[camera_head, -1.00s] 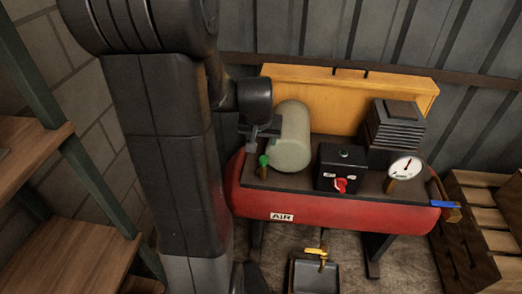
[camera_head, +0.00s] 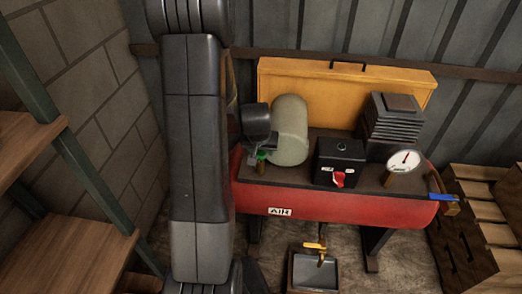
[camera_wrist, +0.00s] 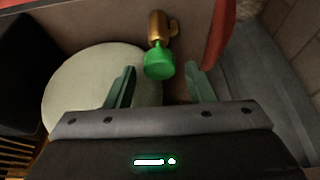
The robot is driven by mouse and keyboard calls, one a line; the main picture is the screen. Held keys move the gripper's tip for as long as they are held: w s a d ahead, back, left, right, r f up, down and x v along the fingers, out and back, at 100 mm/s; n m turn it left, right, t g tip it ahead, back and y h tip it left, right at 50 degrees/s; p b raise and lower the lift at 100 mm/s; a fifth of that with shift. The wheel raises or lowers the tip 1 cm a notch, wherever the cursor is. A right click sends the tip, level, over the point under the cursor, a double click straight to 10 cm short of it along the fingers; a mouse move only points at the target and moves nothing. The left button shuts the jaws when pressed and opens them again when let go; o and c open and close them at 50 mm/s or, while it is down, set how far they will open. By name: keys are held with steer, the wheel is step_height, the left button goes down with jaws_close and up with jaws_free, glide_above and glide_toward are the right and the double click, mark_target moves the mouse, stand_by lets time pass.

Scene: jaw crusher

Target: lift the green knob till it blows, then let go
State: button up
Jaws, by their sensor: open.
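The green knob (camera_wrist: 159,62) sits on top of a brass valve (camera_wrist: 158,28) at the left end of the red air tank (camera_head: 335,206). In the head view the knob (camera_head: 262,155) shows just below my gripper (camera_head: 264,145), partly covered by it. In the wrist view my gripper (camera_wrist: 160,84) is open. Its two fingers stand apart, one on each side of the knob's line. The knob lies a little beyond the fingertips, and I see no contact.
A pale cylinder (camera_head: 290,130) stands close to the right of my gripper. Further right are a black box with a red switch (camera_head: 339,179), a dial gauge (camera_head: 405,159) and a finned block (camera_head: 394,118). Wooden shelves (camera_head: 30,150) are at left, pallets (camera_head: 487,190) at right.

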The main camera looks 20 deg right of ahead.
jaws_close()
steer(key=shift+r, duration=0.6)
jaws_free()
steer(key=v, duration=1.3)
steer(key=shift+r+p, duration=0.4)
steer(key=shift+p, duration=0.05)
steer(key=shift+s, duration=0.15)
